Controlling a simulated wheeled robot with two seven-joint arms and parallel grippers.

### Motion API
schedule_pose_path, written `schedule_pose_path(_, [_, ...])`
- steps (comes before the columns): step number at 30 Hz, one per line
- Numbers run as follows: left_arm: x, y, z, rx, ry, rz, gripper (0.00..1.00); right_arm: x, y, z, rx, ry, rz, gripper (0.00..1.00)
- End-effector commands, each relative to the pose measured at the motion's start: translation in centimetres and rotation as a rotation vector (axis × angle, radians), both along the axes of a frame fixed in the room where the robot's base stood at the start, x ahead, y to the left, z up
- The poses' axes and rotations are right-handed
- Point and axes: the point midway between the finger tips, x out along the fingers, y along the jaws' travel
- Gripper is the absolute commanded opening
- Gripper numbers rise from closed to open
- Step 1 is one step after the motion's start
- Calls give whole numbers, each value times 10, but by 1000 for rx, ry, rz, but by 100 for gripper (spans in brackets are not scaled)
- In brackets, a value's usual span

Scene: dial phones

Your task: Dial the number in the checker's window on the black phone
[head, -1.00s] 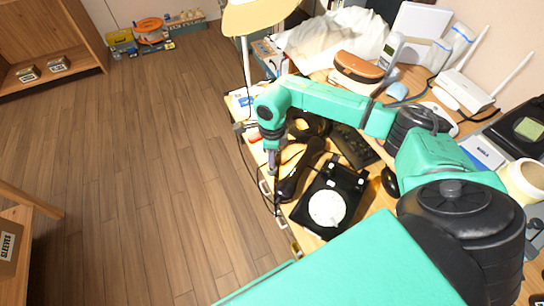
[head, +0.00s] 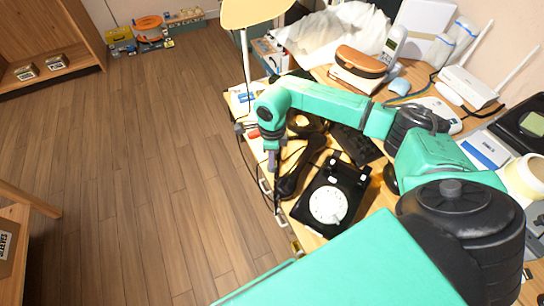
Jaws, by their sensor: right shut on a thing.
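The black phone (head: 350,182) sits on the desk near its front edge. Its white round dial (head: 328,205) faces up and its cradle is empty. The black handset (head: 301,172) is off the cradle, to the left of the phone body. My right gripper (head: 271,163) points down at the handset's left side and is shut on it, though the contact is partly hidden. A black unit with a green window (head: 532,125) is at the far right; I cannot tell if it is the checker, and no number is readable. My left gripper is not in view.
Behind the phone lie a dark keyboard (head: 356,145) and a black mouse (head: 391,178). A lamp (head: 252,12) stands at the desk's left end. A white router (head: 468,86) and a brown case (head: 361,62) are farther back. The wooden floor at left is clear.

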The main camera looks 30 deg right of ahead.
Motion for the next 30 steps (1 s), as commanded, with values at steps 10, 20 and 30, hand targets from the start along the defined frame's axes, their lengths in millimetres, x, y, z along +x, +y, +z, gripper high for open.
schedule_pose_path(10, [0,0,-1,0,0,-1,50,0,0,-2,0,0,0,45])
schedule_pose_path(20, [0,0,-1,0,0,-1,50,0,0,-1,0,0,0,53])
schedule_pose_path(30, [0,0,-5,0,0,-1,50,2,0,69,1,-8,1,53])
